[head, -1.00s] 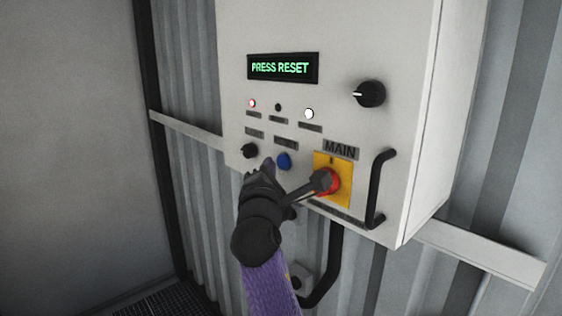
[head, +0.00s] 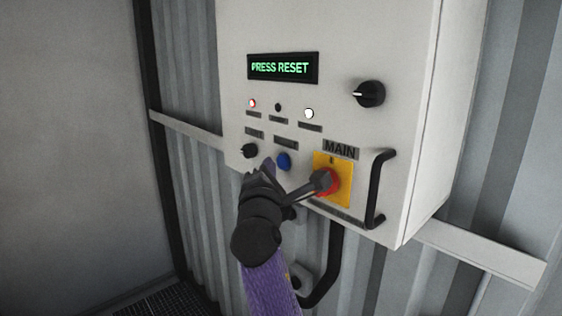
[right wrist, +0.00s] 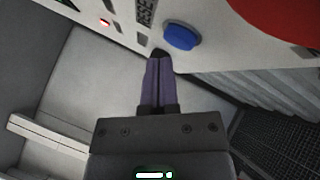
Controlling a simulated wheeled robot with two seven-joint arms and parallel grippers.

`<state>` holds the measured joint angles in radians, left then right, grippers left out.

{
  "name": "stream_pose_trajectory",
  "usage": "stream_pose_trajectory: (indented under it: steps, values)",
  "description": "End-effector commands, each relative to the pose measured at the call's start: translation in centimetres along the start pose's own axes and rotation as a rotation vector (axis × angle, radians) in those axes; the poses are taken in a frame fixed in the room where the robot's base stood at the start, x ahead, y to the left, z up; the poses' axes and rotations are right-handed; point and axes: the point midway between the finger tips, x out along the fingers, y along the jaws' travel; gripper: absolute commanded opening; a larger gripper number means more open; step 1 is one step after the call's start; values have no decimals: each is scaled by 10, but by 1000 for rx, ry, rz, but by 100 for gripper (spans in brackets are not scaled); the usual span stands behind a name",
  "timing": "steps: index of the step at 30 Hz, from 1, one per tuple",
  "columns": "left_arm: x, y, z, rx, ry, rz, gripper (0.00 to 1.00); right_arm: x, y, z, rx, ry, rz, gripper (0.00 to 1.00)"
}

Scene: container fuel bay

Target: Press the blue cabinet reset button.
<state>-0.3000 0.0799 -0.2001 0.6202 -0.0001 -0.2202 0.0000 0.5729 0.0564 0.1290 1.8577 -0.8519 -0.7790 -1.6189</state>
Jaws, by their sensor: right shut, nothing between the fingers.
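The blue reset button (head: 284,161) is a round knob low on the front of the white cabinet (head: 340,60), left of the yellow MAIN plate. It shows large in the right wrist view (right wrist: 181,37), up and right of the fingertips. My right gripper (head: 267,163) is shut and empty, its purple fingers pointing up just left of the blue button. In the right wrist view the shut fingertips (right wrist: 160,56) are close to the cabinet front, beside the button; I cannot tell whether they touch the panel. My left gripper is not in view.
A green display (head: 283,68) reads PRESS RESET. A black knob (head: 250,151) is just left. A black handle (head: 379,188) sticks out at the right. Red (head: 252,103) and white (head: 309,113) lamps are lit.

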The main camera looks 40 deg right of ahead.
Motion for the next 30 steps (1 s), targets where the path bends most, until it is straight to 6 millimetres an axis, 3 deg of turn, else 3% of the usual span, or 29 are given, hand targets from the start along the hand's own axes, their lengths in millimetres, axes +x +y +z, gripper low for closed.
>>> stream_pose_trajectory:
  steps: [30]
  values:
    - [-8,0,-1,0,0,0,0,7,-6,5,0,0,0,0]
